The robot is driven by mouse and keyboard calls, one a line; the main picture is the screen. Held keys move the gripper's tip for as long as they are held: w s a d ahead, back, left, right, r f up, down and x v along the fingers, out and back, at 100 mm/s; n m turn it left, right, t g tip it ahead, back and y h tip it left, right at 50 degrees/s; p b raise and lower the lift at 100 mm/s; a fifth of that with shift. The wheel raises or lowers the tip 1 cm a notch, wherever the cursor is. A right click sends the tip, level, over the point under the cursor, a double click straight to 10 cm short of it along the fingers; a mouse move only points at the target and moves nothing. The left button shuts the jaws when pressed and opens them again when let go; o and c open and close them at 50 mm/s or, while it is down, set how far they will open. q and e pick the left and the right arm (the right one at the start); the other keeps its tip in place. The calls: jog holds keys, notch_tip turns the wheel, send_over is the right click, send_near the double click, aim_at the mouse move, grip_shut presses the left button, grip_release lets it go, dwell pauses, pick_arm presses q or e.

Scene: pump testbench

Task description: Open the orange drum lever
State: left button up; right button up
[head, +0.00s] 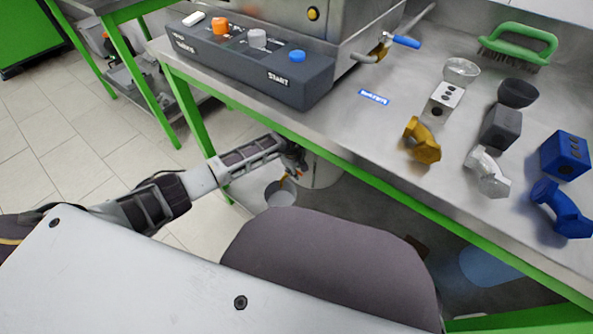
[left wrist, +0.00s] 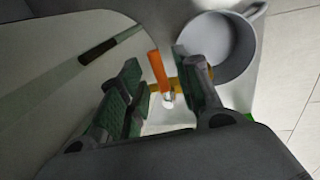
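The orange drum lever (left wrist: 158,70) sits on a small brass valve on the drum in the left wrist view. In the head view the lever (head: 298,173) is a tiny orange spot by the gripper. The pale drum (head: 322,171) stands under the bench, partly hidden by the bench edge; its surface also fills the upper left of the left wrist view (left wrist: 50,55). My left gripper (left wrist: 156,88) is open, its fingers on either side of the lever with visible gaps. It also shows in the head view (head: 294,163). My right gripper is not in view.
A grey bucket (head: 280,194) stands below the valve, beside the drum. The steel bench (head: 330,125) with its green frame overhangs the drum. Tiled floor at left is open.

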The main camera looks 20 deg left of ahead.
pick_arm(q)
jog(key=shift+c, duration=0.3)
grip_shut()
